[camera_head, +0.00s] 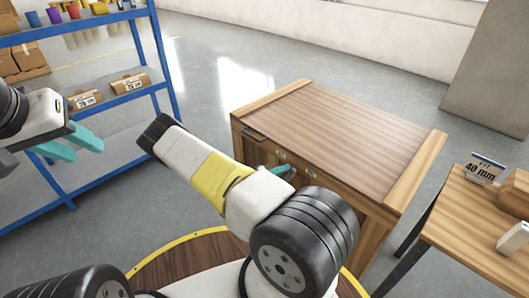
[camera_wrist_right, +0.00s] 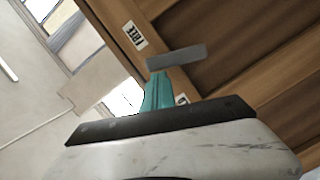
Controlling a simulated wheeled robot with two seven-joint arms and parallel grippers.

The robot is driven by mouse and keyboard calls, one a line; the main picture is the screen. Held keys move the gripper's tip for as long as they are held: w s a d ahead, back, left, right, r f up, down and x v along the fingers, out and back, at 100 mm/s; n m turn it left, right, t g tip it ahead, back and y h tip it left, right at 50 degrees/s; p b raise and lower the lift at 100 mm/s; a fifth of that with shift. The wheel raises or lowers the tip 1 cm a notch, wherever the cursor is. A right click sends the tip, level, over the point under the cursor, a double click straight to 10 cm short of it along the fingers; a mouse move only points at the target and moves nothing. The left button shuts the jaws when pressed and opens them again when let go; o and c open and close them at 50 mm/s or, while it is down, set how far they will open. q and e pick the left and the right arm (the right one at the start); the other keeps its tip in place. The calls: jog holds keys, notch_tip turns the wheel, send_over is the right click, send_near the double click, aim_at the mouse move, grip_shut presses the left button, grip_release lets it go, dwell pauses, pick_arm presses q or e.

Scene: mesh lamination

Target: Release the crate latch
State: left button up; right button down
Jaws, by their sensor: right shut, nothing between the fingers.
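The wooden crate (camera_head: 345,135) stands right of centre in the head view, its lid flat on top. In the right wrist view, a grey latch bar (camera_wrist_right: 178,57) lies across the crate's wooden face (camera_wrist_right: 228,92), next to a white label reading FREE (camera_wrist_right: 134,35). My right gripper (camera_head: 289,170) is shut and empty at the crate's front. Its teal fingertips (camera_wrist_right: 158,78) are right at the bar; I cannot tell whether they touch. A second label is partly hidden behind them. My left gripper (camera_head: 88,147) is open and empty, away from the crate.
A blue shelf rack (camera_head: 100,105) with cups and boxes stands at the left. A wooden table (camera_head: 470,225) with a 40 mm sign (camera_head: 484,168) stands right of the crate. A dark handle (camera_head: 254,134) is on the crate's front. The grey floor behind is clear.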

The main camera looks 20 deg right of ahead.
jog(key=shift+s+d, duration=0.2)
jog(key=shift+s, duration=0.45)
dwell(0.3)
jog(key=w+a+r, duration=0.1)
jog(key=a+r, duration=0.2)
jog(key=a, duration=0.8)
jog(key=shift+w, duration=0.35)
jog(key=shift+r, duration=0.1)
